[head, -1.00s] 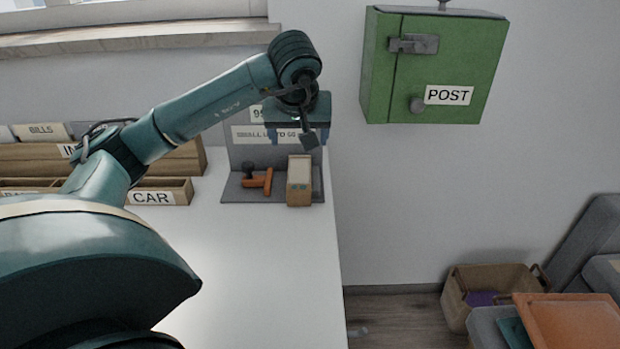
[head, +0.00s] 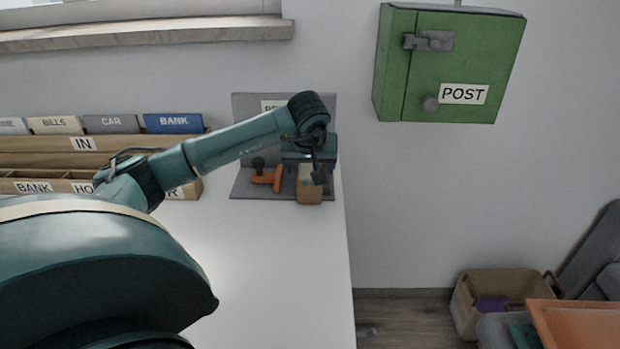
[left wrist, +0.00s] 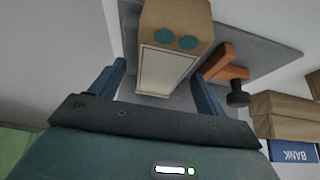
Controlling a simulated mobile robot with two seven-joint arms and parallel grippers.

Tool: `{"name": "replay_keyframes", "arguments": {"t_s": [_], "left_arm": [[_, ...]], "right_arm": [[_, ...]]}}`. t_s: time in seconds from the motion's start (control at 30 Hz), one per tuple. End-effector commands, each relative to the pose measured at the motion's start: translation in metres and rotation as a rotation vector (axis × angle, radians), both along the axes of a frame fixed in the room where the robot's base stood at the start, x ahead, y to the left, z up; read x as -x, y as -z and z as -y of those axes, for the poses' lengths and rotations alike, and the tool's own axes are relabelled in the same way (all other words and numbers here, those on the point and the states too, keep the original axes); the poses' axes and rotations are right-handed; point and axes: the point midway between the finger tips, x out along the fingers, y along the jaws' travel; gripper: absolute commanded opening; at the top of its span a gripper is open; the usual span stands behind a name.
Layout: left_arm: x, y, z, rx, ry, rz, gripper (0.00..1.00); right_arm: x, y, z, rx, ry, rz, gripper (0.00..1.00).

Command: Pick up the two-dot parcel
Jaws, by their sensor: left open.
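The two-dot parcel (head: 309,188) is a small brown box with a pale panel, standing on the grey stand at the desk's far right end. In the left wrist view the parcel (left wrist: 176,40) shows two teal dots on its brown face. My left gripper (head: 309,172) is open and just above the parcel in the head view. In the left wrist view its blue fingers (left wrist: 160,80) are spread, with the lower part of the parcel's pale panel between them. The gripper hides the parcel's upper part in the head view. My right gripper is not in view.
An orange object with a dark knob (head: 265,176) lies close left of the parcel. Wooden letter trays (head: 60,160) stand at the left. A green POST box (head: 452,65) hangs on the wall at right. The desk's front (head: 270,270) is clear.

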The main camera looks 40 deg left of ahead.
Motion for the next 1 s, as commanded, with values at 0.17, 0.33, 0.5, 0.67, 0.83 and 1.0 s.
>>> {"name": "replay_keyframes", "arguments": {"t_s": [0.17,0.33,0.5,0.67,0.83,1.0], "left_arm": [[-0.0005,0.0001,-0.0002,0.000,0.000,0.001,0.75],[-0.0004,0.0002,-0.0001,0.000,0.000,0.001,0.75],[-0.0004,0.0020,-0.0001,0.000,0.000,0.001,0.75],[-0.0003,0.0043,-0.0002,0.000,-0.001,0.001,0.75],[-0.0003,0.0049,-0.0002,0.000,0.000,0.002,0.75],[-0.0003,0.0048,-0.0001,0.000,0.000,0.002,0.73]], "right_arm": [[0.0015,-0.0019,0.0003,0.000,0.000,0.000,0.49],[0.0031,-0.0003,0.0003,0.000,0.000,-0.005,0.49],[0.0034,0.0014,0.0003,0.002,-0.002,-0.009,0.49],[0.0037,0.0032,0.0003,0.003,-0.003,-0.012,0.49],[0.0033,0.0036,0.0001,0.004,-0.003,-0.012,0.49],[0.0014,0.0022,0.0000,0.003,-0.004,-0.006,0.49]]}}
